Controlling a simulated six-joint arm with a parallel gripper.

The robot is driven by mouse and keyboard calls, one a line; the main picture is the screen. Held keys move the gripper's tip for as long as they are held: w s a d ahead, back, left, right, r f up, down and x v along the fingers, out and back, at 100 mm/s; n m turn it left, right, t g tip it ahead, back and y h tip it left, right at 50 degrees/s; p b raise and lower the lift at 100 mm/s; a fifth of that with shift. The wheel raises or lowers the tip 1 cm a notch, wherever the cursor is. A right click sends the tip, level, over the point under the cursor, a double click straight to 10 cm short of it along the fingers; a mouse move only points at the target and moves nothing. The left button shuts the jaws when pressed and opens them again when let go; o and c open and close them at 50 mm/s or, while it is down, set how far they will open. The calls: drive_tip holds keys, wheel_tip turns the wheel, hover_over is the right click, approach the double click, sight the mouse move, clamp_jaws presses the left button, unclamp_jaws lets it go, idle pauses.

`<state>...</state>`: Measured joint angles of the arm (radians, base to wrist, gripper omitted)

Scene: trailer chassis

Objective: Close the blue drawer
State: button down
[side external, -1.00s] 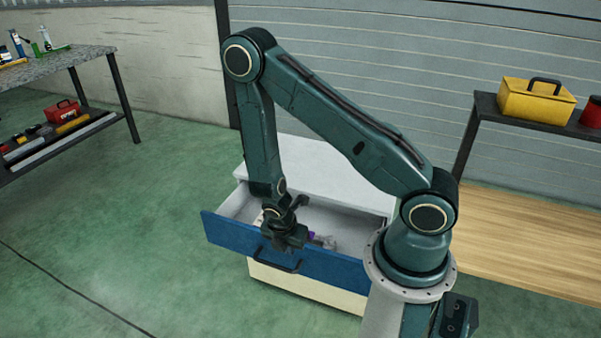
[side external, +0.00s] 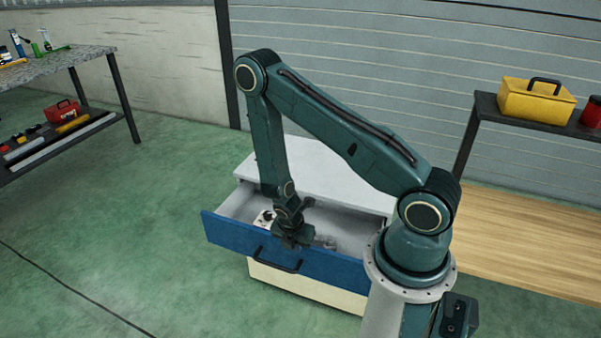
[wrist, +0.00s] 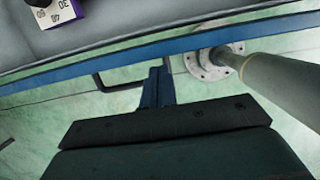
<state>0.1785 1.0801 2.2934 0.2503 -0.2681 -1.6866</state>
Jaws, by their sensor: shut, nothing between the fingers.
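The blue drawer (side external: 340,269) stands pulled out of a white cabinet (side external: 325,164), with its dark handle (side external: 277,262) on the front. In the wrist view its blue front edge (wrist: 115,58) crosses the picture, with the handle (wrist: 104,84) just below. My gripper (side external: 296,240) is shut and empty. In the wrist view the closed fingertips (wrist: 157,74) show just below the blue edge, beside the handle. I cannot tell whether they touch the drawer.
In the drawer lie a white item with dark marks (side external: 264,218) and a grey item (side external: 326,243); a white and purple box (wrist: 60,14) shows in the wrist view. A yellow toolbox (side external: 536,101) sits on a shelf at right. The floor before the drawer is clear.

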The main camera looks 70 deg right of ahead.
drive_tip(key=shift+d, duration=0.25)
idle(0.3)
drive_tip(key=d, duration=1.7)
drive_tip(key=shift+d, duration=0.15)
drive_tip(key=a+r, duration=0.6)
drive_tip(key=r, duration=0.3)
drive_tip(key=shift+a+r, duration=0.25)
drive_tip(key=shift+r, duration=0.15)
idle(0.3)
